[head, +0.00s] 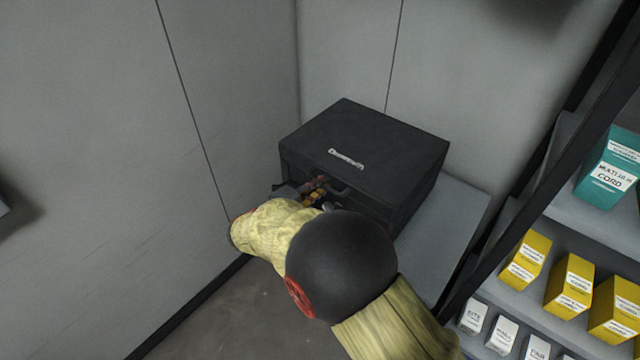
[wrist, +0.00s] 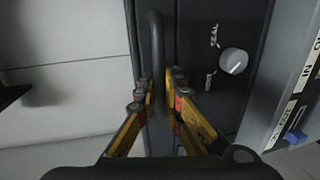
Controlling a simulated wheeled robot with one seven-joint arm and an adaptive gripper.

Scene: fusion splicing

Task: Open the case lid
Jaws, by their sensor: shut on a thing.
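The black case (head: 395,140) sits in the corner with its lid (head: 390,130) down and light lettering on top. My gripper (head: 314,188) is at the front of the case. In the wrist view, my gripper (wrist: 158,84) has its yellow fingers on either side of the dark bar handle (wrist: 157,40) and is shut on it. A light round knob (wrist: 234,62) is on the case front beside the handle, with "SEAL" written near it. My arm hides part of the case front in the head view.
The case rests on a grey stand (head: 450,220) with bare top to its right. A shelf rack (head: 585,235) with yellow, white and teal boxes stands at the right. Grey walls (head: 220,90) close in on the left and behind. Bare floor (head: 235,315) shows at lower left.

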